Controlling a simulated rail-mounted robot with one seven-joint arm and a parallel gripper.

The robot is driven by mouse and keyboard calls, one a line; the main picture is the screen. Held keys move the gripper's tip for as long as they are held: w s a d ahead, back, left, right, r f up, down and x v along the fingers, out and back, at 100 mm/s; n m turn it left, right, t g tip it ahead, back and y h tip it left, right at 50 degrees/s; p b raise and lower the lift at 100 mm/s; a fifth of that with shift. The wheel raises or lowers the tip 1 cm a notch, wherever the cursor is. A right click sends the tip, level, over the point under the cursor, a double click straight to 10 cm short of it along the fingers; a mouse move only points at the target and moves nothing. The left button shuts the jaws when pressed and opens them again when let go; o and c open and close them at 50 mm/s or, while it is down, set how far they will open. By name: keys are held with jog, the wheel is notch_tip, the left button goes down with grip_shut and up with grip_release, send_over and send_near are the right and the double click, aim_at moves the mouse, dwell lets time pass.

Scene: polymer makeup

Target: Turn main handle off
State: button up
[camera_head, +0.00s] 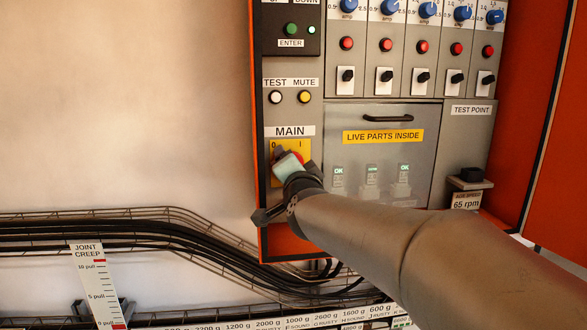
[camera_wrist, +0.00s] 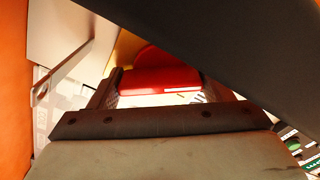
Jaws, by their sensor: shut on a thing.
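The main handle is a red rotary handle (camera_head: 298,157) on a yellow plate (camera_head: 276,151) below the MAIN label, with 0 marked at left and I at right. My gripper (camera_head: 283,157) is at the handle and covers much of it, so the handle's exact angle is hard to tell. In the wrist view the red handle (camera_wrist: 160,78) sits between the two fingers of my gripper (camera_wrist: 160,92), with yellow behind it. The gripper is shut on the handle.
Test and mute buttons (camera_head: 290,97) sit above the handle. A grey cover (camera_head: 385,185) with a LIVE PARTS INSIDE label and a black pull (camera_head: 388,118) is to the right. A cable tray (camera_head: 150,232) runs below left. The wall (camera_head: 120,100) at left is bare.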

jog(key=n+p, duration=0.1)
jog(key=n, duration=0.4)
jog(key=shift+r+n, duration=0.1)
jog(key=shift+n, duration=0.2)
jog(key=n+p, duration=0.1)
jog(key=n, duration=0.4)
dwell(0.4)
jog(key=o, duration=1)
